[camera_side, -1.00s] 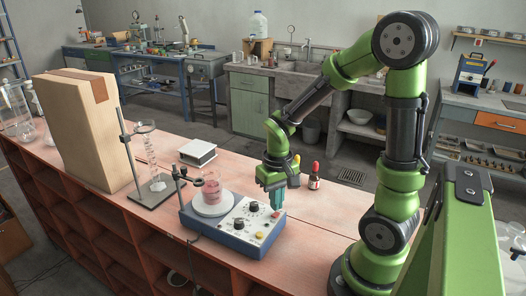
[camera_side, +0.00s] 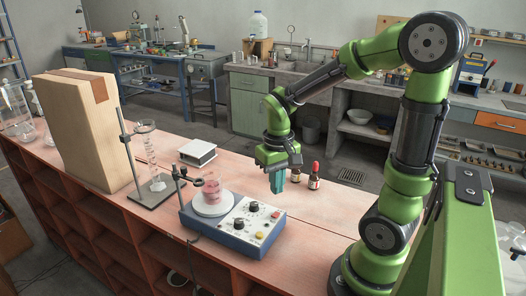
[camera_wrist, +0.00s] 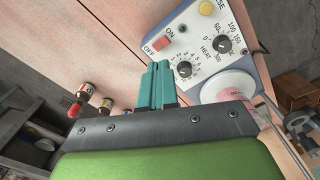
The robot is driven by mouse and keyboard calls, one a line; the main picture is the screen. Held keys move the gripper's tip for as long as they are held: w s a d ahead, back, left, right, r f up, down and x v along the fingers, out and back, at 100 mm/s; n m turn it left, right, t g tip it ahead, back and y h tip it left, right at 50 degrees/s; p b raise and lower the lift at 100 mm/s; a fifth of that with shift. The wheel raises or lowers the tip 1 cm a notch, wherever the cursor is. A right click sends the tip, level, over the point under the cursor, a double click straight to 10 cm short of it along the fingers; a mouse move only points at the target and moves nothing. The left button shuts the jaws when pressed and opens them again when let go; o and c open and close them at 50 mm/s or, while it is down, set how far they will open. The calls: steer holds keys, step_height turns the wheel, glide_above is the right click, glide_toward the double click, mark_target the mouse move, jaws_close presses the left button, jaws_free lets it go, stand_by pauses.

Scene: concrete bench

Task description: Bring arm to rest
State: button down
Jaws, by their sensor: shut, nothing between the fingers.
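My gripper (camera_side: 278,181) is shut and empty, its teal fingers pressed together and pointing down. In the side view it hangs above the bench top, just behind the right end of the hotplate stirrer (camera_side: 232,226). In the wrist view the fingertips (camera_wrist: 158,68) show beside the stirrer's control panel (camera_wrist: 205,45), with the ON/OFF switch close by. The fingers appear clear of the panel. A beaker of pink liquid (camera_side: 211,188) stands on the white round plate of the stirrer.
A white box (camera_side: 197,152), a stand with a glass coil (camera_side: 150,165) and a tall cardboard box (camera_side: 85,130) are further left. The bench right of the stirrer is clear.

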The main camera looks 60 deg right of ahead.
steer(key=s+a+r+n+t+y, duration=0.1)
steer(key=s+a+r+t+y, duration=0.1)
steer(key=a+r+t, duration=0.5)
steer(key=a+r, duration=0.3)
steer(key=shift+s+a+r+n, duration=0.3)
steer(key=shift+s+r+n, duration=0.05)
steer(key=shift+r+n, duration=0.05)
stand_by(0.3)
